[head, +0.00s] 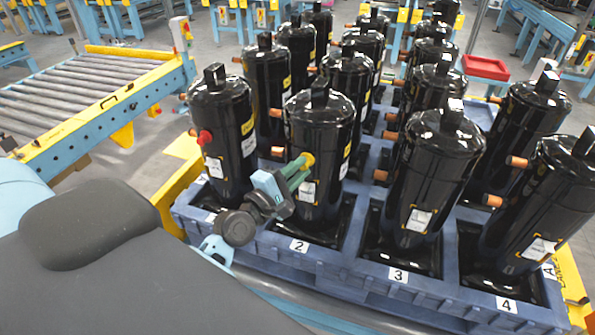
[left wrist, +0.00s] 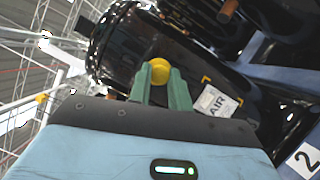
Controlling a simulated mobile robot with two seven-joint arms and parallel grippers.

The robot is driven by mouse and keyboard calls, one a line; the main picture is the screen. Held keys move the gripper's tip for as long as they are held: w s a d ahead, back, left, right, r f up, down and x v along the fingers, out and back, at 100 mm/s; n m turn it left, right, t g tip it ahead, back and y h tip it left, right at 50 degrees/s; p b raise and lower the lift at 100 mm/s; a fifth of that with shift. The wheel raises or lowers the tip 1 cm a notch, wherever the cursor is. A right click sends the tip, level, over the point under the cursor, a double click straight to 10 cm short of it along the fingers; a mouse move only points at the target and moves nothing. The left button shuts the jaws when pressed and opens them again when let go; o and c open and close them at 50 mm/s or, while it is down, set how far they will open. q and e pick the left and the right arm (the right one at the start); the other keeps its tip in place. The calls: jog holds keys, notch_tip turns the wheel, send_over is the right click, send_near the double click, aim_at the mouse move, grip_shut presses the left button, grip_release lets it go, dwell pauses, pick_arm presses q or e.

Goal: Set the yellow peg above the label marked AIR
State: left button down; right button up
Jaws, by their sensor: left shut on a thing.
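The yellow peg (head: 307,159) is between the green fingertips of my left gripper (head: 301,165), which is shut on it. In the left wrist view the round yellow peg (left wrist: 159,71) shows between the fingertips of the left gripper (left wrist: 163,83). It is in front of the black compressor (head: 320,125) over the number 2. The white AIR label (left wrist: 217,103) is on this compressor's side; in the head view it is partly behind the fingers (head: 307,192). The peg is a little above the label. I cannot tell whether it is seated. My right gripper is not in view.
Several black compressors stand in a blue pallet (head: 340,259) with numbered slots. A red peg (head: 205,137) sits on the leftmost front compressor (head: 224,120). Copper-coloured stubs stick out between compressors. A roller conveyor (head: 85,90) is at left, and a red tray (head: 486,67) at back right.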

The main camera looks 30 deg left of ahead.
pick_arm(q)
jog(key=c, duration=1.2)
grip_release()
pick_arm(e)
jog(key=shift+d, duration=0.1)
pick_arm(q)
jog(key=s+a+b, duration=0.1)
jog(key=s, duration=0.6)
jog(key=shift+s+f+b, duration=0.3)
jog(key=shift+s+f, duration=0.05)
jog(key=shift+f, duration=0.1)
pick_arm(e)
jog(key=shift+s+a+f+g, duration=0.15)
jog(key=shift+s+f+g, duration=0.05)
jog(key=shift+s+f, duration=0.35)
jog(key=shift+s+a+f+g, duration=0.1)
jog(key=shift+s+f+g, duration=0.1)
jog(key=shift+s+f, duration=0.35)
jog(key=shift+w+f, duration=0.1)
